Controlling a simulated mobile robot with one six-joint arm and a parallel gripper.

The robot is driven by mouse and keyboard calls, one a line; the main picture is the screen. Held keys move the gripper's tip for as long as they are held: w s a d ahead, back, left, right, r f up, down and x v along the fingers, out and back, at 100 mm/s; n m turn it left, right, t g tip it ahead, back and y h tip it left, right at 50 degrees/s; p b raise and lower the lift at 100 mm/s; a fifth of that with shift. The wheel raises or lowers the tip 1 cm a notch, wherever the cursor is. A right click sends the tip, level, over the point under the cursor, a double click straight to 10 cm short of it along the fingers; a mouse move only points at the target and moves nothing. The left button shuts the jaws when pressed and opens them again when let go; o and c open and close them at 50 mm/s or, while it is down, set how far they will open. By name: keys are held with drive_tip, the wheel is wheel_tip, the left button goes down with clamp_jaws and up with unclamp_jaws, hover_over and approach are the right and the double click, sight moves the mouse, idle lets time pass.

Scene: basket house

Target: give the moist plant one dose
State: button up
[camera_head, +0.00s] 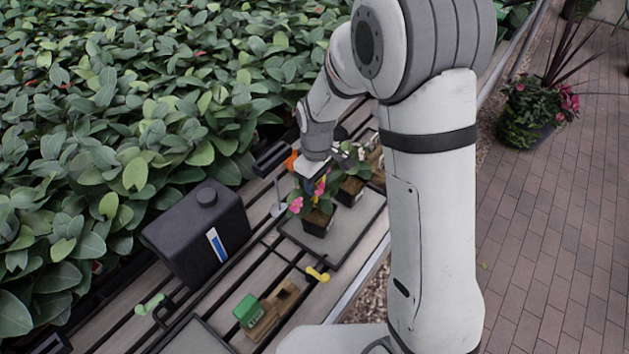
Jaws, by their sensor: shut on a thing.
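Two small plants in black pots stand on a grey tray (347,240). The nearer plant (318,220) has pink flowers; the farther plant (350,188) has pale flowers. I cannot tell which one is moist. My gripper (312,180) is above and just behind the nearer plant, pointing down and partly hidden by my wrist. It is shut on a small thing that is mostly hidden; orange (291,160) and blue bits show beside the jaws. I cannot tell whether it touches the leaves.
A black canister (190,238) with a blue-and-white strip stands left on the slatted bench. A yellow tap-like piece (318,274), a green one (150,304) and a wooden block with a green part (250,311) are nearer. Dense foliage (120,120) borders the bench.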

drive_tip(key=shift+f+b, duration=0.45)
drive_tip(key=shift+f, duration=0.1)
idle(1.4)
drive_tip(key=shift+r+p, duration=2.3)
drive_tip(key=shift+r, duration=1.3)
